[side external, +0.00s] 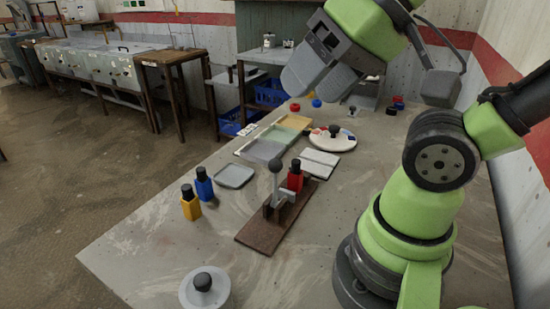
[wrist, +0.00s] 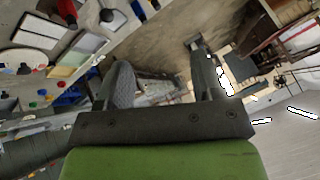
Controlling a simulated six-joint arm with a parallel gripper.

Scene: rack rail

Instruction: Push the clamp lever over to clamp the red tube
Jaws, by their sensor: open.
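The red tube (side external: 295,179) with a black cap stands upright at the clamp on a brown base board (side external: 258,232). The clamp lever (side external: 276,170) is a grey arm with a ball knob, standing roughly upright just left of the tube in the side view. Whether the clamp touches the tube I cannot tell. My gripper (side external: 318,82) is open and empty, high above the table and well away from the lever. Its two spread fingers show in the wrist view (wrist: 158,58). A red tube (wrist: 69,10) is cut by that view's top edge.
A blue bottle (side external: 204,186) and a yellow bottle (side external: 190,205) stand left of the clamp, near a grey tray (side external: 234,176). White pads (side external: 320,162) and a round white plate (side external: 345,141) lie behind it. A knobbed round object (side external: 203,290) stands at the front.

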